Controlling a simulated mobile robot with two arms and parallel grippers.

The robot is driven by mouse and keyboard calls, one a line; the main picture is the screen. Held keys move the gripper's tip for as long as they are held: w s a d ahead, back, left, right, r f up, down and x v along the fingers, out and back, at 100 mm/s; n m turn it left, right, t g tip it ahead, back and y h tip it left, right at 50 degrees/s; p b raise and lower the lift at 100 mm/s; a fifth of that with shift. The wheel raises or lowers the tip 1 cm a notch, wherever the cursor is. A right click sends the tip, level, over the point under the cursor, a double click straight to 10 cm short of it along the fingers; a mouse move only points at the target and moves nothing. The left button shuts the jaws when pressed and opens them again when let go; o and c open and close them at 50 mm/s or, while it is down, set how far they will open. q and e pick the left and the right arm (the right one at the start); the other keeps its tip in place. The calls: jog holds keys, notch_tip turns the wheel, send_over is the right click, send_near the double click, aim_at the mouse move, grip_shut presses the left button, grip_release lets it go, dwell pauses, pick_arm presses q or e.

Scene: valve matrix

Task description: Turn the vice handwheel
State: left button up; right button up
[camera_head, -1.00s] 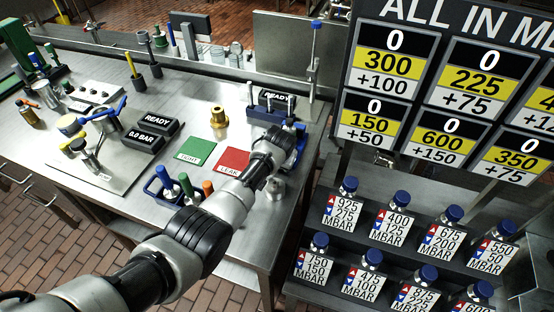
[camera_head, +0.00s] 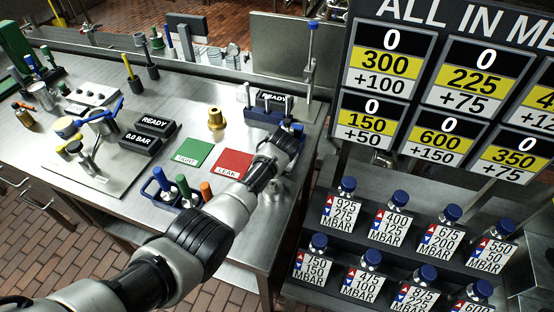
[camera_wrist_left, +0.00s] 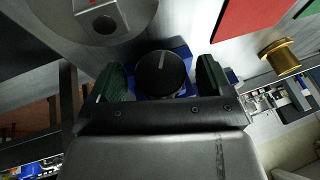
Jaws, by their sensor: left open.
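The black round handwheel (camera_wrist_left: 160,72) with a pale line on its face sits on the blue vice (camera_wrist_left: 180,48) in the left wrist view. My left gripper (camera_wrist_left: 162,78) is open, with one green finger on each side of the handwheel. Gaps seem to show between the fingers and the wheel, but I cannot tell whether either touches. In the head view my left gripper (camera_head: 289,138) reaches the right end of the steel table. A little blue of the vice (camera_head: 298,127) shows there; the handwheel is hidden behind my wrist. My right gripper is not in view.
A blue rack (camera_head: 262,114) stands just left of the gripper. The red LEAK pad (camera_head: 233,162), green TIGHT pad (camera_head: 193,153) and brass fitting (camera_head: 215,118) lie further left. A tool holder (camera_head: 170,196) is under my forearm's left side.

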pick_arm(q)
jog(key=v, duration=1)
jog(key=shift+s+r, duration=0.15)
jog(key=shift+r, duration=0.15)
